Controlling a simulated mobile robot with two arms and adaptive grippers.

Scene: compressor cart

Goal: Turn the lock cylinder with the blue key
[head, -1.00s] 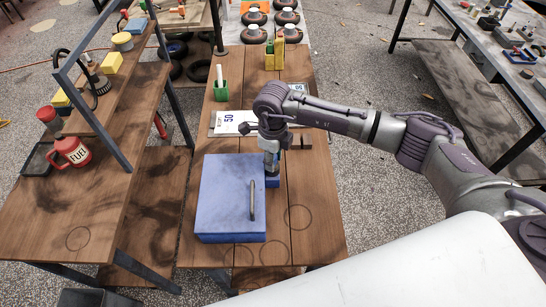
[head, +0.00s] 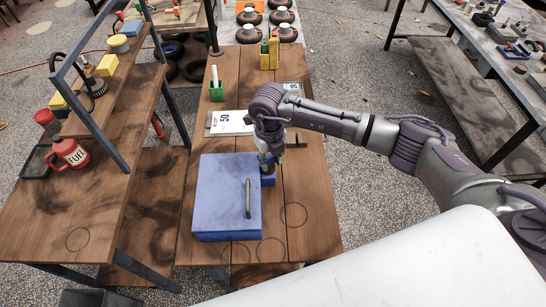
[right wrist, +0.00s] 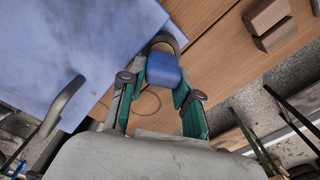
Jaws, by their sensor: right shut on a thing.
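The blue key (right wrist: 162,70) shows its broad blue head between the fingertips of my right gripper (right wrist: 160,88) in the right wrist view. The green-sided fingers are shut on it. A round, brass-coloured ring, seemingly the lock cylinder (right wrist: 165,38), shows just beyond the key head, by the edge of the blue box (right wrist: 80,40). I cannot tell how far the key sits in it. In the head view my right gripper (head: 267,160) points down at the right side of the blue box (head: 215,200). A small blue part (head: 268,181) shows below it. My left gripper is not in view.
A dark handle (head: 248,198) stands on the box lid. The tabletop right of the box is clear.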

